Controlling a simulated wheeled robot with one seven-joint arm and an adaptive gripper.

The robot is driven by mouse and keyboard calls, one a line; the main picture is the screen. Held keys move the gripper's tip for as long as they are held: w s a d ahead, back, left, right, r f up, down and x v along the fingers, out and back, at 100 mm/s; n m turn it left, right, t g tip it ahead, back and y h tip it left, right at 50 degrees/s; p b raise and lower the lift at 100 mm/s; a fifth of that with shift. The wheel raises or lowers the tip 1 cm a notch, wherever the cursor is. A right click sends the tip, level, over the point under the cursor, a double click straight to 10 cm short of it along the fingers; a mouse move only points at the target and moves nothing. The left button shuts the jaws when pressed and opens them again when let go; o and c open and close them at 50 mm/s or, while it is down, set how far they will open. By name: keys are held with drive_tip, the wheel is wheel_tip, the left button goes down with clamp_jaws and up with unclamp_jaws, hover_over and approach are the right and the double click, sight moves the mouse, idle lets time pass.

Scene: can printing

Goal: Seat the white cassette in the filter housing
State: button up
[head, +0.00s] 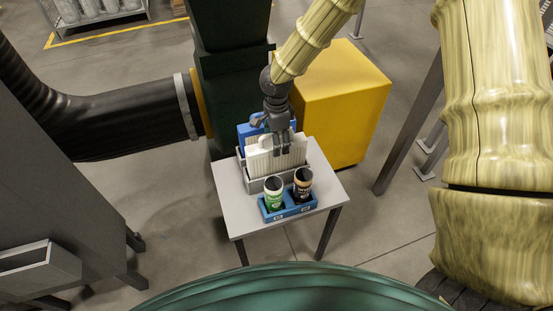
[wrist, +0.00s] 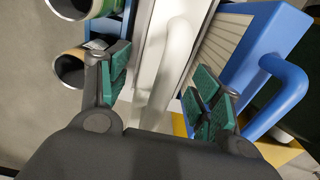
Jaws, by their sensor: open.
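The white cassette (head: 270,162) is a pleated upright panel standing low in a grey open-topped holder (head: 262,185) on the small table. My gripper (head: 281,143) comes down from above at its top edge, with its fingers open. In the wrist view my gripper (wrist: 160,85) has its green-padded fingers apart on either side of the white cassette's pale top bar (wrist: 178,45), with gaps visible. A blue-framed cassette (head: 246,130) with a blue handle stands right behind; its pleats and handle (wrist: 290,90) also show in the wrist view. I cannot tell which part is the filter housing.
A blue caddy (head: 290,211) with a green can (head: 273,193) and a black can (head: 303,185) stands at the front of the grey table (head: 228,202). A dark green cabinet (head: 228,80) with a black duct (head: 120,115) and a yellow box (head: 340,95) are behind.

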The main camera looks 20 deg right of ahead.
drive_tip(key=shift+f+p, duration=0.35)
drive_tip(key=shift+f, duration=1)
clamp_jaws()
